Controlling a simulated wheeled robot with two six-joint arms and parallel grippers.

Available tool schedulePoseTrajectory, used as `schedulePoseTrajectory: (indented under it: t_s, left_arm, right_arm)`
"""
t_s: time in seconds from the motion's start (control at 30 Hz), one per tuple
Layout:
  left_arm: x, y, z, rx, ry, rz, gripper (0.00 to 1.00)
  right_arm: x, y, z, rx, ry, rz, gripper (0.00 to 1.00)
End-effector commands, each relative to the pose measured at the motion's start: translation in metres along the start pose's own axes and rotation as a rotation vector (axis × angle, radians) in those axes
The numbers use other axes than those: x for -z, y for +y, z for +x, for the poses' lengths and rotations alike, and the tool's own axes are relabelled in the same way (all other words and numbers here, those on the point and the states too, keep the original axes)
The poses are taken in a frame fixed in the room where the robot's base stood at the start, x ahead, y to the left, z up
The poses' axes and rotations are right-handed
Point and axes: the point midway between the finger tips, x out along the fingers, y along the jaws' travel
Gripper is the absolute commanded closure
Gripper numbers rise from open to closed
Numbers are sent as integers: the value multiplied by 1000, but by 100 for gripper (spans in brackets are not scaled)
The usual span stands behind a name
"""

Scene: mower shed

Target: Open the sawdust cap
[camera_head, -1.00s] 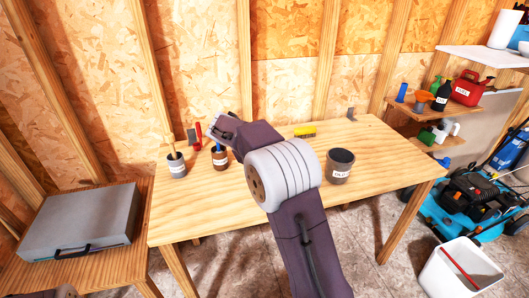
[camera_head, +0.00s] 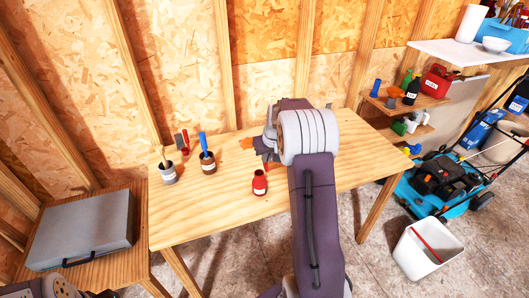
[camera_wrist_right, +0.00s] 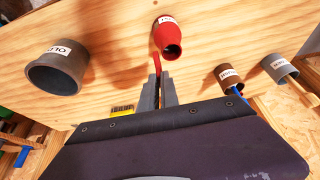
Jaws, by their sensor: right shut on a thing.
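My right gripper (camera_head: 264,146) is above the back middle of the workbench. It also shows in the right wrist view (camera_wrist_right: 156,88). Its fingers are shut on a thin red piece (camera_wrist_right: 157,63), too small to identify. A red bottle (camera_head: 260,183) with a white label stands in front of the gripper; it also shows in the wrist view (camera_wrist_right: 168,36), its dark mouth towards the camera. I cannot make out a thing labelled sawdust. A small orange shape (camera_head: 246,143) lies beside the fingertips.
The workbench (camera_head: 215,215) also holds a grey pot with a wooden stick (camera_head: 169,176), a brown pot with a blue handle (camera_head: 208,165) and a red-handled tool (camera_head: 184,140). A larger grey pot (camera_wrist_right: 55,72) and yellow brush (camera_wrist_right: 122,110) show in the wrist view. The front left is clear.

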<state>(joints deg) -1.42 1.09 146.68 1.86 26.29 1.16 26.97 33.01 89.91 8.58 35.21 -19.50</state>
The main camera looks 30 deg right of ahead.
Motion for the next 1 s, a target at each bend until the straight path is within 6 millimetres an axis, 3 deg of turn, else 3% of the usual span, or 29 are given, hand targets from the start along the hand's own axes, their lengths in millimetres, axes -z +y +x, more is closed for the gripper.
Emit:
schedulePoseTrajectory:
  t_s: [0.53,0.63,1.0]
  left_arm:
    - [0,0,-5,0,0,0,64]
    - [0,0,-5,0,0,0,64]
    - [0,0,-5,0,0,0,64]
  right_arm:
    - [-3,0,2,27,-8,9,100]
    - [-3,1,2,27,-8,9,72]
    - [0,2,-4,24,-2,9,72]
